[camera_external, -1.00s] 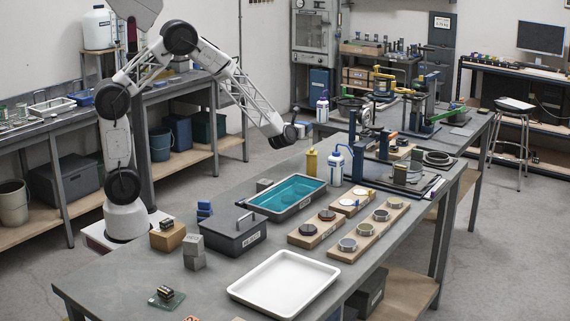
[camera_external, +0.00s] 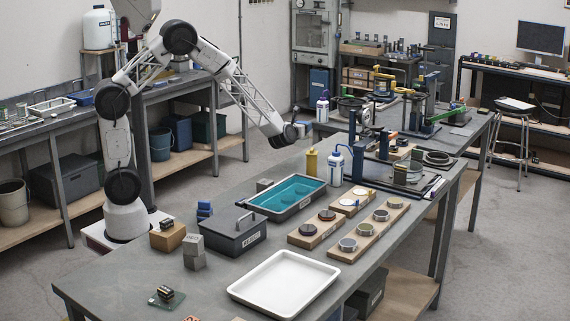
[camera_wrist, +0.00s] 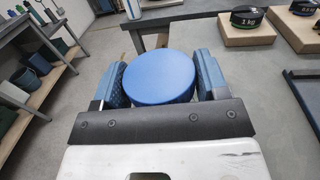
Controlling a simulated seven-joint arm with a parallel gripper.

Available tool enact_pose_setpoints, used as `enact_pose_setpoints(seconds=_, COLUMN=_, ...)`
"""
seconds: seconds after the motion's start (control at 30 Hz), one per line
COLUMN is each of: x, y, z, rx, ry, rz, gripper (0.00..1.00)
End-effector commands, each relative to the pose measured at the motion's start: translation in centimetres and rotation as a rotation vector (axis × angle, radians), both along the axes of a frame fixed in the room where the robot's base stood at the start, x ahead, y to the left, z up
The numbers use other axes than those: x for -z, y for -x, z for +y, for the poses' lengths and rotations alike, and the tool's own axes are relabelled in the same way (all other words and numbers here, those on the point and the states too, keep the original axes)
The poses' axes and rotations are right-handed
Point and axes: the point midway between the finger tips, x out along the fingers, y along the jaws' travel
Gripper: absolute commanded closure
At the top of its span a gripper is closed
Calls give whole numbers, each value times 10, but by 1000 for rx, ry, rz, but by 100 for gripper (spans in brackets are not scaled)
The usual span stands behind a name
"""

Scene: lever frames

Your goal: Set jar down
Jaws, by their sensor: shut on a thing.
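My gripper (camera_wrist: 162,72) is shut on a jar (camera_wrist: 160,80), seen from above as a round blue lid between the two blue-grey fingers. The jar's sides and base are hidden under the lid, so its height above any surface cannot be told from the wrist view. In the external view my gripper (camera_external: 288,136) hangs beyond the back edge of the grey bench (camera_external: 130,270), at the end of my outstretched arm. The jar cannot be made out there.
The bench holds a teal-filled tray (camera_external: 287,192), a grey lidded box (camera_external: 231,240), an empty white tray (camera_external: 283,285), a yellow bottle (camera_external: 311,164) and a white bottle with a blue top (camera_external: 336,166). Wooden boards with round pieces (camera_external: 368,231) stand at the right.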

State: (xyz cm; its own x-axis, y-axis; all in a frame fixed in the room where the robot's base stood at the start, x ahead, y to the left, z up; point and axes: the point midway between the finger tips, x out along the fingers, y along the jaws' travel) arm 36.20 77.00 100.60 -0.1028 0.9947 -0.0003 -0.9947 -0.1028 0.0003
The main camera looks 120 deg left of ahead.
Motion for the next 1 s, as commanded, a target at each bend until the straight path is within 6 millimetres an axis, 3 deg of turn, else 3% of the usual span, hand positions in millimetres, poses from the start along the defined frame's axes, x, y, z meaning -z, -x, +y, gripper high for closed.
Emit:
enact_pose_setpoints(seconds=0.27, x=-36, y=0, z=0, rx=-1, ry=-3, rz=-3, gripper=73)
enact_pose_setpoints(seconds=0.6, x=-112, y=0, z=0, rx=0, ry=-4, rz=-3, gripper=73)
enact_pose_setpoints(seconds=1.0, x=-118, y=-53, z=-60, rx=92, ry=-4, rz=-3, gripper=73)
